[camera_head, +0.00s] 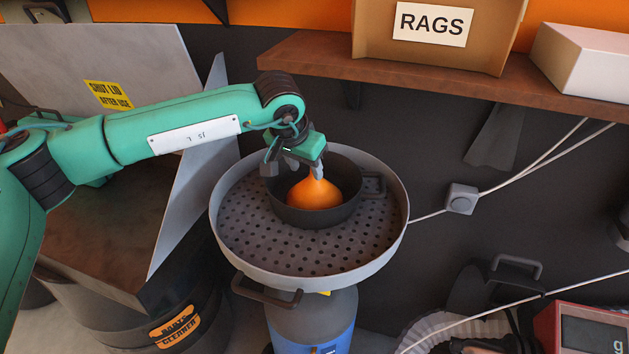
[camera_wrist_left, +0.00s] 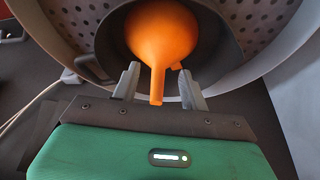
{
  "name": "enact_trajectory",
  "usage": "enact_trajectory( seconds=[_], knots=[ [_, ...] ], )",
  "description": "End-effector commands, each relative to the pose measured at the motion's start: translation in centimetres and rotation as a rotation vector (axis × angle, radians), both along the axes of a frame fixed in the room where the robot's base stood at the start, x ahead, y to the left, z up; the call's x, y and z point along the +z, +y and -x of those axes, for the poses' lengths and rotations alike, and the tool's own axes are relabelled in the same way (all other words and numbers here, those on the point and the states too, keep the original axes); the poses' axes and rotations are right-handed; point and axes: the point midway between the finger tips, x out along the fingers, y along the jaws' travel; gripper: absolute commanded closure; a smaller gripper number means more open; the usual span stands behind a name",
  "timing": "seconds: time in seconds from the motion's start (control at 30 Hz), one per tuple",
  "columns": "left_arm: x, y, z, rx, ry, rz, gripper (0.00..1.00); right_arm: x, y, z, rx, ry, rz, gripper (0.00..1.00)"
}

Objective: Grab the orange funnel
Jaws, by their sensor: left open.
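The orange funnel (camera_head: 313,194) sits in a dark round pot (camera_head: 316,218) with side handles, its wide part low and its narrow spout up. The pot stands in a grey perforated round tray (camera_head: 240,225). My left gripper (camera_head: 305,172) is right above the funnel, reaching in from the left. In the left wrist view the two fingers (camera_wrist_left: 160,88) are open, and the funnel's spout (camera_wrist_left: 157,85) shows between them, with gaps on both sides. The funnel's lower rim is partly hidden by the pot wall in the head view. My right gripper is out of view.
A wooden shelf (camera_head: 400,69) with a RAGS box (camera_head: 432,60) and a white box (camera_head: 585,60) is behind. Cables and a wall socket (camera_head: 461,199) are at right.

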Motion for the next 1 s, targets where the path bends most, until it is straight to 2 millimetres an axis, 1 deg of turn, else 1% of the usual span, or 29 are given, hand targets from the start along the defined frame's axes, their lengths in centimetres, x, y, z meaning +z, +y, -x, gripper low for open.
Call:
enact_trajectory(
  seconds=[0.17,0.37,0.4,0.53,0.63,0.83,0.87,1.0],
  knots=[
    [0.2,-0.7,-1.1,0.0,0.001,-0.001,0.56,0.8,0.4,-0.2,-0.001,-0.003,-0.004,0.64],
    [0.2,-2.1,-3.6,0.002,0.001,0.0,0.56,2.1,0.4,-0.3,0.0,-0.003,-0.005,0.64],
    [-0.8,-2.1,-3.7,0.002,0.005,-0.001,0.56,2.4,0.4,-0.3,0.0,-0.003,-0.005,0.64],
    [-2.3,-2.3,-4.2,0.001,0.002,-0.001,0.56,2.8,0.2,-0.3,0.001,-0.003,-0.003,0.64],
    [-2.7,-2.4,-4.3,0.0,0.0,0.0,0.56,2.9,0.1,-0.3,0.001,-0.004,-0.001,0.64],
    [-2.8,-2.4,-4.3,0.0,-0.001,0.001,0.56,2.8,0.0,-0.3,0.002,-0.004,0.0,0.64],
    [-2.8,-2.4,-4.3,0.0,-0.001,0.001,0.59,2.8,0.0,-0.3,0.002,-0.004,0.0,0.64],
    [-2.8,-2.4,-4.3,0.0,0.0,0.0,0.87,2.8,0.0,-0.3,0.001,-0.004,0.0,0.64]
  ],
)
